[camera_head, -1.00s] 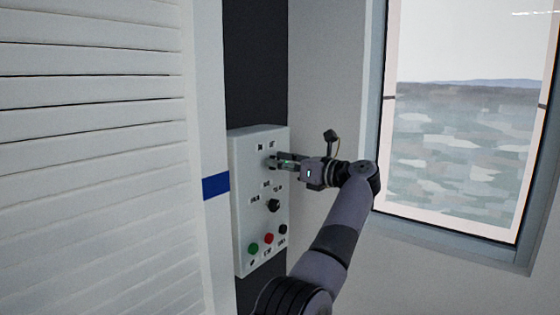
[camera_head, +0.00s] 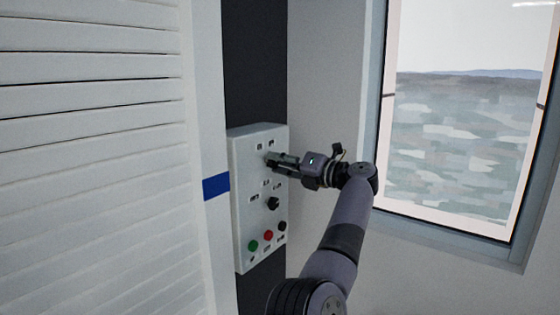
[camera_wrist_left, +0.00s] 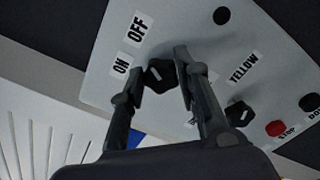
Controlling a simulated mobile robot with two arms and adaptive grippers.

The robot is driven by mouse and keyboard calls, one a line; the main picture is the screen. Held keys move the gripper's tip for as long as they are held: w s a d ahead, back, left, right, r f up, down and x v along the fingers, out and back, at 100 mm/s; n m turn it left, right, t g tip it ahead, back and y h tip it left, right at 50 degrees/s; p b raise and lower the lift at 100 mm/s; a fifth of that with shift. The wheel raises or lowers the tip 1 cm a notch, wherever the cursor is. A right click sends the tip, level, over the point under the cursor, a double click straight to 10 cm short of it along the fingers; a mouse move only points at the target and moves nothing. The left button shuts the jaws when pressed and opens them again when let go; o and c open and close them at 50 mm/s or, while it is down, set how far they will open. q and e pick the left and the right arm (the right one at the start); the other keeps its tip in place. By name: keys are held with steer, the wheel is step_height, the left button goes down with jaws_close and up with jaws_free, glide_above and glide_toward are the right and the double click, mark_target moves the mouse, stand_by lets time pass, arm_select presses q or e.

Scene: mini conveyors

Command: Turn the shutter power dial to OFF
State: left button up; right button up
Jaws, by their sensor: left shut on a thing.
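The shutter power dial (camera_wrist_left: 160,74) is a black knob on the pale control panel (camera_head: 243,224). In the wrist view it sits between the fingers of my left gripper (camera_wrist_left: 160,64), beside the ON label (camera_wrist_left: 122,64) and the OFF label (camera_wrist_left: 138,28). My left gripper is shut on it. A small white mark shows on the knob, but I cannot tell which label it points to. In the head view the left gripper (camera_head: 270,159) reaches the upper part of the panel from the right, and its fingertips mostly hide the dial. My right gripper is out of view.
Below is a second black dial (camera_head: 273,204). Green (camera_head: 253,246), red (camera_head: 268,236) and black (camera_head: 282,226) buttons line the panel's bottom. A white slatted shutter (camera_head: 90,150) stands at the left, a window (camera_head: 460,120) at the right.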

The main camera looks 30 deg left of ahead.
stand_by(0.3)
arm_select(q)
steer(key=o, duration=1.2)
steer(key=shift+c, duration=0.2)
steer(key=d, duration=1.2)
steer(key=shift+s, duration=0.4)
steer(key=shift+f, duration=0.1)
